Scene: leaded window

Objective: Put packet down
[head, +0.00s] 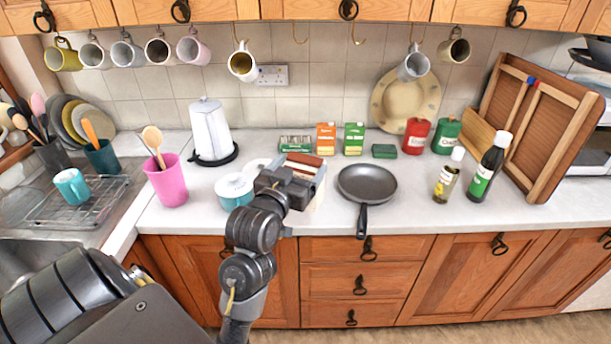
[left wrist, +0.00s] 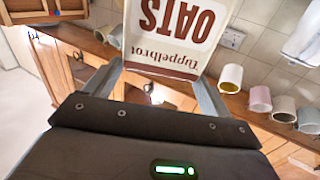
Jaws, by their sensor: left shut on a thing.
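The packet (left wrist: 175,35) is cream with brown bands and the word OATS, which reads upside down in the left wrist view. It sits between the two fingers of my left gripper (left wrist: 156,72), which is shut on it. In the head view, the packet (head: 318,193) shows behind my left gripper (head: 290,186), with its brown top visible above the worktop's front part. My gripper and wrist hide much of it, and I cannot tell whether its base touches the worktop. My right gripper is not in view.
A dark frying pan (head: 367,184) lies just right of the packet, handle towards the front edge. A teal-and-white pot (head: 234,190) stands close on the left. Small boxes (head: 326,138) stand behind. The worktop (head: 415,205) is clear right of the pan, before the bottles (head: 487,168).

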